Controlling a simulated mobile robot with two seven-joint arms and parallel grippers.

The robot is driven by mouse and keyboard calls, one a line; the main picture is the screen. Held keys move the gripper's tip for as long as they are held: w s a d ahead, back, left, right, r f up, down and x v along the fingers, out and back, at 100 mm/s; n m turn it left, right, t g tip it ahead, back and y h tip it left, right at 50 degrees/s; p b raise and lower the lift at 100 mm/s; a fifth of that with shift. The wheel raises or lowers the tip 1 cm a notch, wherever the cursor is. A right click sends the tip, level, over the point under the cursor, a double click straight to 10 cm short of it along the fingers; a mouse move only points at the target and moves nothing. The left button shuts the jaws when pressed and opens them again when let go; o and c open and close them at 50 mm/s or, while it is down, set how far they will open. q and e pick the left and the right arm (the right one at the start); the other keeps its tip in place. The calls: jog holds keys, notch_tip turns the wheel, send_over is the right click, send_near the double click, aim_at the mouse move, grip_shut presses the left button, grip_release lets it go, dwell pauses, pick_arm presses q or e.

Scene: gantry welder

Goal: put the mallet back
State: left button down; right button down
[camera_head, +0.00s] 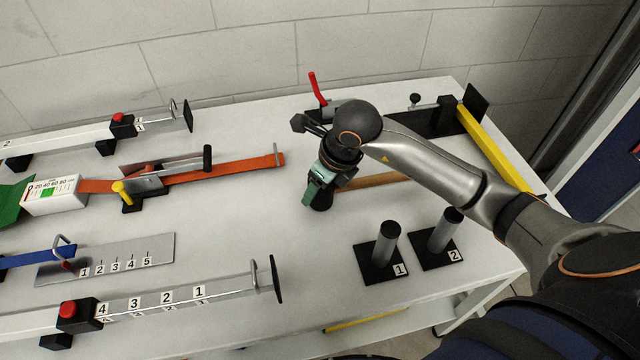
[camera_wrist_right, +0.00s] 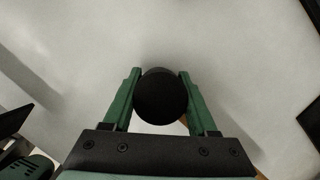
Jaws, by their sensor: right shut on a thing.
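The mallet has a dark rounded head (camera_head: 321,199) and what looks like a wooden handle (camera_head: 380,180) reaching right from it, partly hidden by my gripper. My right gripper (camera_head: 312,190), with green fingers, points down over the table left of my forearm. It is shut on the black head, which shows as a round end (camera_wrist_right: 160,97) between both fingers in the right wrist view. I cannot tell whether the mallet touches the table. My left gripper is not in view.
Two upright posts on black plates, numbered 1 (camera_head: 385,249) and 2 (camera_head: 445,235), stand at the front right. A yellow bar (camera_head: 495,148) and red-handled clamp (camera_head: 318,90) are behind. Numbered rails (camera_head: 170,300) and orange strap (camera_head: 225,171) lie left. The white table between is clear.

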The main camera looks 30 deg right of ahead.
jog(key=c, duration=0.7)
grip_release()
jog(key=shift+f, duration=0.2)
jog(key=o, duration=0.5)
jog(key=shift+s+r, duration=0.1)
jog(key=shift+r, duration=0.5)
jog(key=v, duration=1.1)
jog(key=shift+p, duration=0.3)
jog(key=shift+s, duration=0.25)
